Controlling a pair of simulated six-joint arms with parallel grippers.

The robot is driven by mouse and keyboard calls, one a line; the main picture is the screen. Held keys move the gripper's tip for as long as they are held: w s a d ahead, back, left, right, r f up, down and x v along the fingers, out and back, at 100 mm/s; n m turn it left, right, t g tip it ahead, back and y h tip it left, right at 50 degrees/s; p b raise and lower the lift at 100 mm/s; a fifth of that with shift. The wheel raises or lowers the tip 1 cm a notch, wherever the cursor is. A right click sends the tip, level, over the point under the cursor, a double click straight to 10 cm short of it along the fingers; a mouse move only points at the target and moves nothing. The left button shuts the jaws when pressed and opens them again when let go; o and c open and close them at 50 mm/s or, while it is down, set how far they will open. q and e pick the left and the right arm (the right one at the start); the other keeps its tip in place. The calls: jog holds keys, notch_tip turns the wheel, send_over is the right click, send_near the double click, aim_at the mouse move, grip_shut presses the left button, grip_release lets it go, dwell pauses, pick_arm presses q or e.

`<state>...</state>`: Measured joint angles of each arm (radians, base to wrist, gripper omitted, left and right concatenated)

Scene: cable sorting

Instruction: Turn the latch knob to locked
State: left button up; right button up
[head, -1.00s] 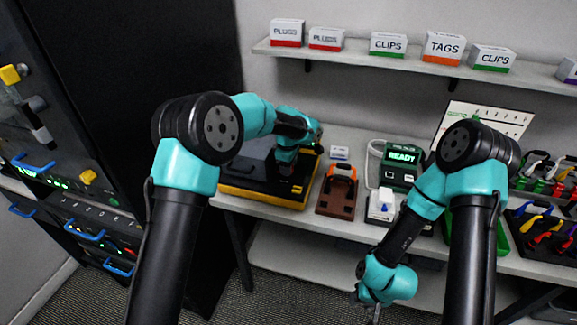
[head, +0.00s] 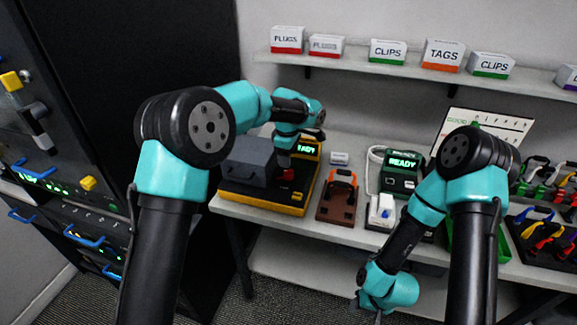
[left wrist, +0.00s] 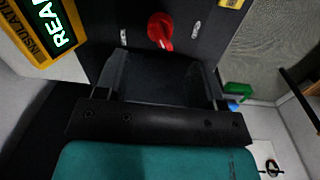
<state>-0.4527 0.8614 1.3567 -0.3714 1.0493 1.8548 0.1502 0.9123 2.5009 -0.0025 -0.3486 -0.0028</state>
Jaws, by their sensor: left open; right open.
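The latch knob (left wrist: 160,28) is red and sits on a dark panel at the top of the left wrist view, between two small pale marks. Its pointed end faces down and slightly right in that view. In the head view the red knob (head: 286,175) shows on the black and yellow tester (head: 262,202). My left gripper (head: 284,162) is over the tester, close to the knob. In the left wrist view its fingers (left wrist: 162,70) are apart, with nothing between them, and the knob lies beyond them. My right gripper (head: 378,314) hangs low at the bottom edge, mostly cut off.
A grey block (head: 248,160) stands on the tester's left part. Its lit READY screen (head: 306,150) is behind my gripper. A brown board with an orange handle (head: 338,196) and a green-screened device (head: 402,172) stand to the right. A black cabinet is at left.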

aim_at(289, 170)
pick_arm(q)
notch_tip(289, 170, up, 10)
jog(key=shift+s, duration=0.3)
jog(key=shift+a+f, duration=0.1)
jog(key=m, duration=0.4)
jog(key=d+m, duration=0.1)
jog(key=m, duration=0.4)
jog(key=w+m, duration=0.1)
jog(key=m, duration=0.3)
jog(key=shift+w+d+f+m+g+y, duration=0.1)
jog(key=shift+d+m+g+y, duration=0.2)
jog(key=shift+y, duration=0.1)
jog(key=shift+a+f, duration=0.1)
jog(key=shift+f, duration=0.05)
jog(key=f, duration=1.1)
jog(key=a+f, duration=0.1)
jog(key=f, duration=0.5)
jog(key=shift+c, duration=0.3)
